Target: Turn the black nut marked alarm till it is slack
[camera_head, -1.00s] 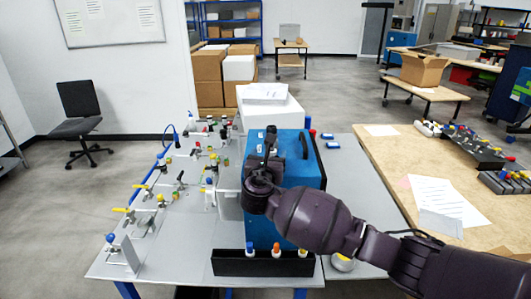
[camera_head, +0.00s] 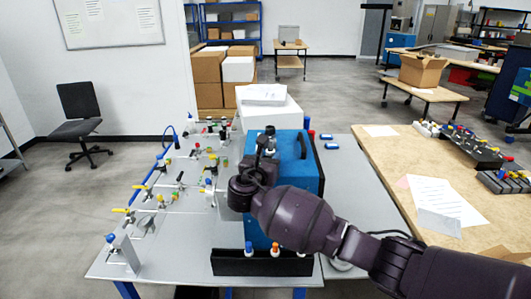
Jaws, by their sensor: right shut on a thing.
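The blue analyser box (camera_head: 308,180) stands on the grey table, with a black handle on its top right edge. My right arm reaches across the front of the box from the lower right. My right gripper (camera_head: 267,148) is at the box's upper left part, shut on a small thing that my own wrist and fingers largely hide. The black nut marked alarm cannot be made out, and no marking can be read. My left gripper is not in view.
A black rack (camera_head: 230,263) with several coloured-cap bottles stands at the table's front edge. Valves and fittings on the grey table (camera_head: 180,255) fill its left side. A white box (camera_head: 270,112) stands behind the analyser. A wooden table (camera_head: 390,160) with papers is at right.

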